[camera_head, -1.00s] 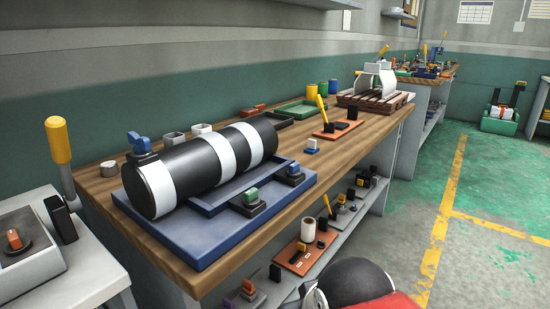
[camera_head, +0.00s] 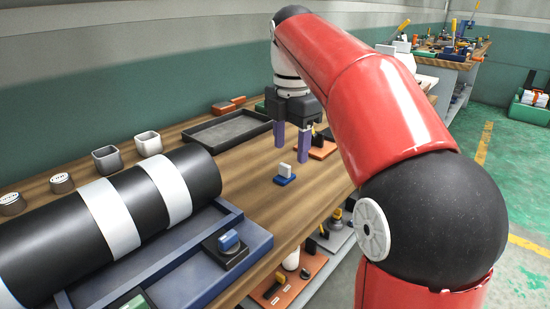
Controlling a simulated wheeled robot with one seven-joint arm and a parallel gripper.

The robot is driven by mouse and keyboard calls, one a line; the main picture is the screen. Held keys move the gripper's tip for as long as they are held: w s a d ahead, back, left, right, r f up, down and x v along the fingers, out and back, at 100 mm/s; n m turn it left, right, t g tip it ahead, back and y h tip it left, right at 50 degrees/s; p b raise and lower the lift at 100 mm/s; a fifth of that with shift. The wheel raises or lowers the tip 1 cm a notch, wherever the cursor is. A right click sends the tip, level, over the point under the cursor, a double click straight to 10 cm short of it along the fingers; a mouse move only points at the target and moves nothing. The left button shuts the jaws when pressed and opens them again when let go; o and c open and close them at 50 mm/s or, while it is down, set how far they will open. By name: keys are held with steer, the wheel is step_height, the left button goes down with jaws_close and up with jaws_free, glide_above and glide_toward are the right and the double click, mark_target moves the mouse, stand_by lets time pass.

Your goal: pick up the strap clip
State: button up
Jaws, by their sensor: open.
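A small blue block with a pale upright tab, which looks like the strap clip (camera_head: 285,177), stands on the wooden bench right of the large striped roll. My gripper (camera_head: 291,153) points down over the bench with two purple fingers spread apart. It is open, with nothing seen between the fingers. The fingertips appear just behind and above the clip, apart from it. How high they are over the bench is hard to tell.
The black and white roll (camera_head: 98,225) lies on a blue base at left. A dark tray (camera_head: 228,132) and two grey cups (camera_head: 108,158) are behind. Bare wood surrounds the clip.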

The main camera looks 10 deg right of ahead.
mark_target(285, 165)
steer(key=w+n, duration=0.2)
steer(key=w, duration=0.1)
steer(key=shift+d+f, duration=0.1)
steer(key=shift+d, duration=0.1)
steer(key=f, duration=0.2)
steer(key=f+b, duration=0.1)
steer(key=f, duration=0.4)
steer(key=shift+s+a+b, duration=0.15)
steer(key=shift+a+b, duration=0.2)
steer(key=shift+a, duration=0.05)
steer(key=shift+r, duration=0.1)
steer(key=shift+c, duration=0.2)
steer(key=c, duration=1)
